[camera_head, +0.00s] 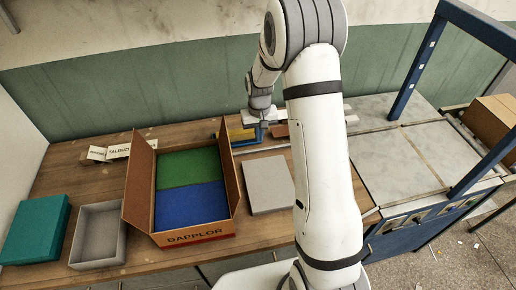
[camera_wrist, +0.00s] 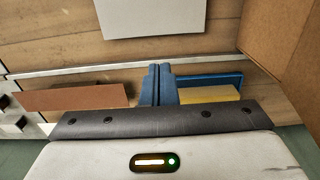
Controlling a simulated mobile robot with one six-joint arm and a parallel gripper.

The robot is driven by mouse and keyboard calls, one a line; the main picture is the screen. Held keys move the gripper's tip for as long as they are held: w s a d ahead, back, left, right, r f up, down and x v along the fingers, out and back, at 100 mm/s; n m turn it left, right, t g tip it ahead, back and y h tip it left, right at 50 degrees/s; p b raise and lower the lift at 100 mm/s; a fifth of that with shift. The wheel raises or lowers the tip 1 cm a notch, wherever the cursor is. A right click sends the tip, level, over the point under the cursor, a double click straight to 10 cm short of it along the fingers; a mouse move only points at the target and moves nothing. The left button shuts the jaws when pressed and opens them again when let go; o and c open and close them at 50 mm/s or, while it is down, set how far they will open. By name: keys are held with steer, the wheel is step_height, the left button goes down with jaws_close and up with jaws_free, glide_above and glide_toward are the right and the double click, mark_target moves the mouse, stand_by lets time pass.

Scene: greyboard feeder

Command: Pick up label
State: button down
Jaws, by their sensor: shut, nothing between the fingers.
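Two small white labels with dark printed text stand on the wooden table at the back left in the head view, a smaller one (camera_head: 97,154) and a larger one (camera_head: 119,151). My gripper (camera_wrist: 158,70) shows in the wrist view with its two blue fingers together and nothing between them.
An open cardboard box (camera_head: 193,237) holds green and blue items. A grey board (camera_head: 268,184) lies right of it. A grey tray (camera_head: 98,263) and a teal box (camera_head: 35,228) stand at the left. A blue-framed machine (camera_head: 405,235) is at the right.

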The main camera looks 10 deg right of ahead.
step_height(320, 180, down, 10)
steer(key=shift+f+p, duration=0.1)
steer(key=shift+p, duration=1)
